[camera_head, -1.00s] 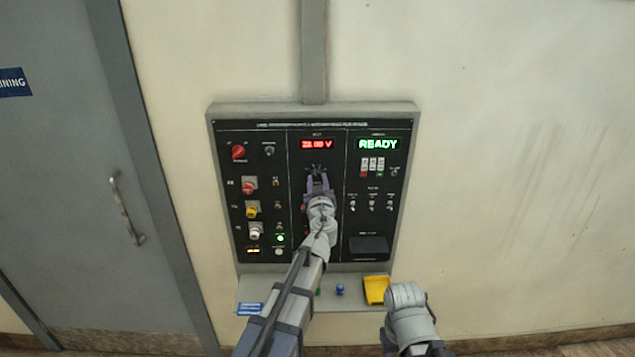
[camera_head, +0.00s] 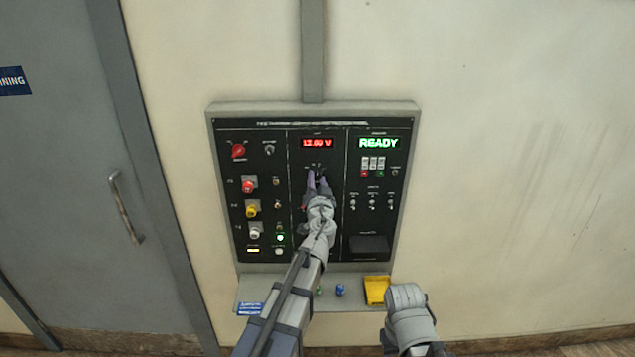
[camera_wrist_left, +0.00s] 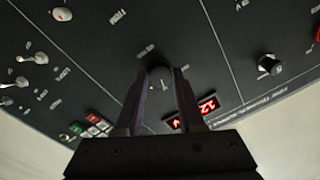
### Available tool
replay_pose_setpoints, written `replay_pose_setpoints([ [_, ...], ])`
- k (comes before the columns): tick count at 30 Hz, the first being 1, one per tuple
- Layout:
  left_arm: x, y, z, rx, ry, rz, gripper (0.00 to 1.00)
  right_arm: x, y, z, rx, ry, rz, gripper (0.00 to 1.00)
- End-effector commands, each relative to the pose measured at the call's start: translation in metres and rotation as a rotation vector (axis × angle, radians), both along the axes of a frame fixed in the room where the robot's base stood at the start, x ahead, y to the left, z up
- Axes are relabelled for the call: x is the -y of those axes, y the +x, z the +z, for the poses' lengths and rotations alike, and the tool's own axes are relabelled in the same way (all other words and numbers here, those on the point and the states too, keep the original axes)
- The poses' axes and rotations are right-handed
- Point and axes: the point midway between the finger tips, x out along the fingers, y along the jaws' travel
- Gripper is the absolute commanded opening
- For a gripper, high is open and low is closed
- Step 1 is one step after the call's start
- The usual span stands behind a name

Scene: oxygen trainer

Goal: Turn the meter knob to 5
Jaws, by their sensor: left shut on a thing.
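The meter knob (camera_wrist_left: 160,78) is a dark round knob in the wrist view, between the fingertips of my left gripper (camera_wrist_left: 160,85). In the head view my left gripper (camera_head: 318,177) is at the middle column of the black panel, below the red voltage display (camera_head: 317,143), and is shut on the knob. The fingers hide most of the knob, and its pointer and scale are too small to read. The red display reads roughly 13.00 V, its first digits blurred. Of my right arm only a grey part shows at the lower right; its jaws are not visible.
The panel (camera_head: 213,185) carries a red rotary knob (camera_head: 238,151), several coloured buttons and switches, and a green READY display (camera_head: 379,143). A shelf (camera_head: 358,285) below holds a yellow tray (camera_head: 376,290) and a small blue item (camera_head: 340,290). A grey door (camera_head: 90,150) stands left.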

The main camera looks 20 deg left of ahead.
Motion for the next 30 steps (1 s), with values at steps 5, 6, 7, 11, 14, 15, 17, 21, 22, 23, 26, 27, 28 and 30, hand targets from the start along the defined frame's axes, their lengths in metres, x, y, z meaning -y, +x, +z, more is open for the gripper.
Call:
replay_pose_setpoints([
  [5, -0.0004, -0.0003, -0.0005, -0.046, 0.16, 0.0, 0.0, 0.0, 0.0, -0.0018, 0.0, 0.0, 0.0, 0.45],
  [6, -0.0004, -0.0003, -0.0005, -0.056, 0.196, -0.001, 0.0, 0.0, 0.0, -0.002, 0.0, 0.0, 0.0, 0.45],
  [7, -0.0005, -0.0002, -0.0005, -0.064, 0.223, 0.0, 0.0, 0.0, 0.0, -0.0022, 0.0, 0.0, 0.0, 0.45],
  [11, -0.0005, -0.0004, -0.0004, -0.097, 0.337, -0.001, 0.0, 0.0, 0.0, -0.0028, 0.0, 0.0, 0.0, 0.45],
  [14, -0.0006, -0.0004, -0.0004, -0.12, 0.416, -0.001, 0.0, 0.0, 0.0, -0.0032, 0.0, 0.0, 0.0, 0.45],
  [15, -0.0007, -0.0004, -0.0004, -0.128, 0.445, -0.001, 0.0, 0.0, 0.0, -0.0033, 0.0, 0.0, 0.0, 0.45],
  [17, -0.0008, -0.0005, -0.0003, -0.141, 0.488, 0.0, 0.0, 0.0, 0.0, -0.0035, 0.0, 0.0, 0.0, 0.45],
  [21, -0.0008, -0.0005, -0.0003, -0.165, 0.572, -0.001, 0.0, 0.0, 0.0, -0.0037, 0.0, 0.0, 0.0, 0.45],
  [22, -0.0008, -0.0005, -0.0002, -0.17, 0.589, -0.001, 0.0, 0.0, 0.0, -0.0038, 0.0, 0.0, 0.0, 0.45],
  [23, -0.0008, -0.0005, -0.0002, -0.173, 0.602, -0.001, 0.0, 0.0, 0.0, -0.0038, 0.0, 0.0, 0.0, 0.45],
  [26, -0.0007, -0.0005, -0.0002, -0.185, 0.644, -0.001, 0.0, 0.0, 0.0, -0.0039, 0.0, 0.0, 0.0, 0.45],
  [27, -0.0007, -0.0004, -0.0002, -0.189, 0.656, -0.002, 0.0, 0.0, 0.0, -0.0039, 0.0, 0.0, 0.0, 0.45],
  [28, -0.0007, -0.0004, -0.0002, -0.191, 0.665, -0.002, 0.0, 0.0, 0.0, -0.004, 0.0, 0.0, 0.0, 0.45],
  [30, -0.0006, -0.0004, -0.0003, -0.196, 0.683, -0.002, 0.0, 0.0, 0.0, -0.004, 0.0, 0.0, 0.0, 0.45],
])
